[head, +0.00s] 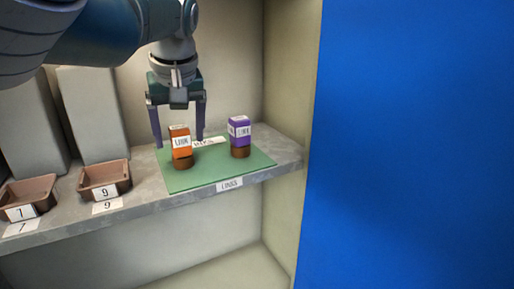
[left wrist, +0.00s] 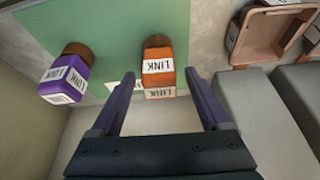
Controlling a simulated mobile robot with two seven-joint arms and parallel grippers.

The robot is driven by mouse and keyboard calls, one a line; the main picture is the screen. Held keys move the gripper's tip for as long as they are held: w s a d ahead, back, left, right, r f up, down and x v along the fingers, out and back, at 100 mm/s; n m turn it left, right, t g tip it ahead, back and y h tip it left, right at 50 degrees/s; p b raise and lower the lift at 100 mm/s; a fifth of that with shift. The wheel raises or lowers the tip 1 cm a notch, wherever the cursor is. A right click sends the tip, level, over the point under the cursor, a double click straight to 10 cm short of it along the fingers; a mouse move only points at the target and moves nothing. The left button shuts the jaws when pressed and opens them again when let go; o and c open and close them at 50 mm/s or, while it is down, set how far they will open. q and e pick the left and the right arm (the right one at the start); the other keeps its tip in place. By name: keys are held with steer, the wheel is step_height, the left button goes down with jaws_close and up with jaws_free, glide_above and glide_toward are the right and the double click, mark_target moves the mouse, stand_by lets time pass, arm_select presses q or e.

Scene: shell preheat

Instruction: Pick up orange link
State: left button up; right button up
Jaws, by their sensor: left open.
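The orange link (head: 180,142) is a small block with a white LINK label on a round brown base. It stands upright on a green mat (head: 200,181) on the shelf. My left gripper (head: 180,142) is open above and behind it, its two purple fingers on either side of the block's top in the head view. In the left wrist view, the orange link (left wrist: 158,55) lies ahead, between the lines of the open fingers (left wrist: 163,80), with no contact visible. My right gripper is not in view.
A purple link (head: 239,130) stands on the mat to the right. Brown trays labelled 9 (head: 117,175) and 7 (head: 40,190) sit on the shelf at left, with grey blocks (head: 92,112) behind. The shelf's side wall (head: 297,90) bounds the right.

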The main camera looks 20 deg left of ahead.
arm_select(q)
jaws_close()
stand_by(0.5)
